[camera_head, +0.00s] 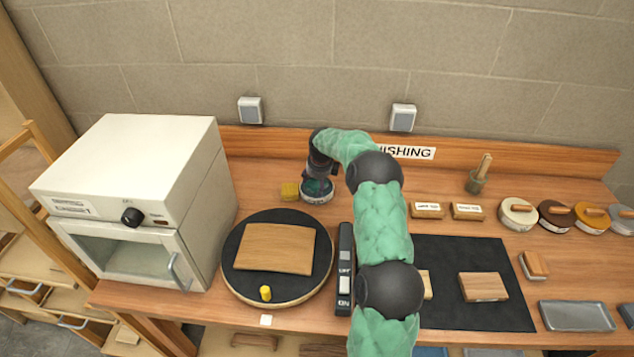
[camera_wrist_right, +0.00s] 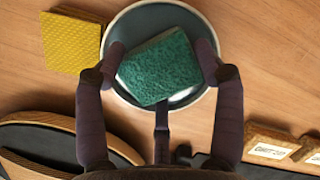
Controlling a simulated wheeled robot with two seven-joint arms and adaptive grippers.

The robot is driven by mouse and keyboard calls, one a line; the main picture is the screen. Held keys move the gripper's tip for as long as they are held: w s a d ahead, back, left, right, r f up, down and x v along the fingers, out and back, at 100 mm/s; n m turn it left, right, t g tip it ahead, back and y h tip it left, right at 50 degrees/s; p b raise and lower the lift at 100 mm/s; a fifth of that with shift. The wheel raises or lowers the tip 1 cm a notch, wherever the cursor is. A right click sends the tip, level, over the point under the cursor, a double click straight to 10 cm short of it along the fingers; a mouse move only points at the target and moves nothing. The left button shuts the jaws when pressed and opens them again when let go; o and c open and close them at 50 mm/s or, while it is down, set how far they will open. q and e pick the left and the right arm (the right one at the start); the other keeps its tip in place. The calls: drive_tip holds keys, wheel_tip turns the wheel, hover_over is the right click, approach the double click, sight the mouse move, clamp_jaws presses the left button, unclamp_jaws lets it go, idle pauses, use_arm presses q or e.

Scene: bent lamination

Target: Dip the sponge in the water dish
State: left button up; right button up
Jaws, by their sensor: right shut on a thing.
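A green sponge (camera_wrist_right: 158,68) is between the fingers of my right gripper (camera_wrist_right: 162,65) in the right wrist view. The gripper is shut on it. The sponge is over or inside the round water dish (camera_wrist_right: 203,18), which has a pale rim and a dark inside. I cannot tell how deep the sponge sits or whether it touches the water. In the head view the dish (camera_head: 317,197) stands at the back of the bench, with my right gripper (camera_head: 318,182) right above it. My left gripper is not in view.
A yellow sponge-like block (camera_head: 289,191) lies just left of the dish. A round black turntable (camera_head: 240,285) with a curved wooden sheet (camera_head: 276,248) is in front. A white oven (camera_head: 140,190) stands at the left. Labelled wooden blocks (camera_head: 427,211) and several lidded tins (camera_head: 517,214) are at the right.

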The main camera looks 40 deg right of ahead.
sight(317, 182)
drive_tip(key=shift+r, duration=0.2)
drive_tip(key=shift+r+p, duration=0.7)
drive_tip(key=shift+r, duration=0.65)
drive_tip(key=shift+r, duration=0.1)
drive_tip(key=shift+r+p, duration=1.35)
drive_tip(key=shift+r, duration=1.05)
